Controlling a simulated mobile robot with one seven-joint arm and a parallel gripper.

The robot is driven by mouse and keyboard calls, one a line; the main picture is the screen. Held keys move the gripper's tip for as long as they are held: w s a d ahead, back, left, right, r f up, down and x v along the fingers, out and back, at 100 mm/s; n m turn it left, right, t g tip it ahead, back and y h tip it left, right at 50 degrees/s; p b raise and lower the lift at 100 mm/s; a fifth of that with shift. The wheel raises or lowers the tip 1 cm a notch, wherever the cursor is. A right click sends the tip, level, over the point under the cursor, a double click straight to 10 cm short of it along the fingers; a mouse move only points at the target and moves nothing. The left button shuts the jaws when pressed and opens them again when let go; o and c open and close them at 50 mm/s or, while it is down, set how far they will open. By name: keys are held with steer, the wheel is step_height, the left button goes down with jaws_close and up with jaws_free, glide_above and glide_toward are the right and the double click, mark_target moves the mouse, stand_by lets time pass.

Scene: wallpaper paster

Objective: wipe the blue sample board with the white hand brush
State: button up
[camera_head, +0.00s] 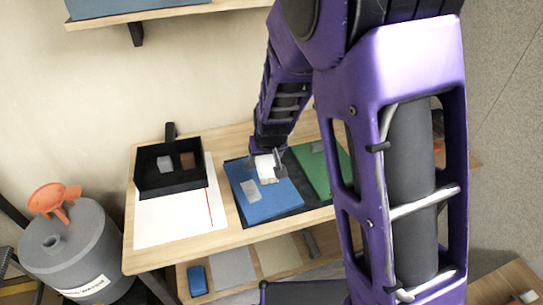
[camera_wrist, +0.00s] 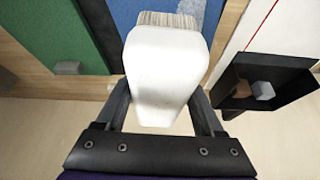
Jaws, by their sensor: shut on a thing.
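The white hand brush (camera_wrist: 163,75) is held between the fingers of my gripper (camera_wrist: 163,108), with its bristles pointing away from the wrist. In the head view my gripper (camera_head: 267,158) and the brush (camera_head: 266,169) are over the upper part of the blue sample board (camera_head: 270,208). The board lies on a dark tray on the table. A grey patch (camera_head: 250,190) shows on the board, left of the brush. The blue board (camera_wrist: 142,10) also shows behind the brush in the wrist view. I cannot tell whether the bristles touch the board.
A green board (camera_head: 318,174) lies right of the blue one, partly hidden by my arm. A black open box (camera_head: 170,182) with a grey and a brown block stands on a white sheet (camera_head: 176,222) at the left. A grey canister (camera_head: 77,250) stands beside the table.

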stand_by(0.6)
step_height(320, 180, down, 6)
steer(key=b, duration=0.5)
steer(key=shift+f, duration=0.25)
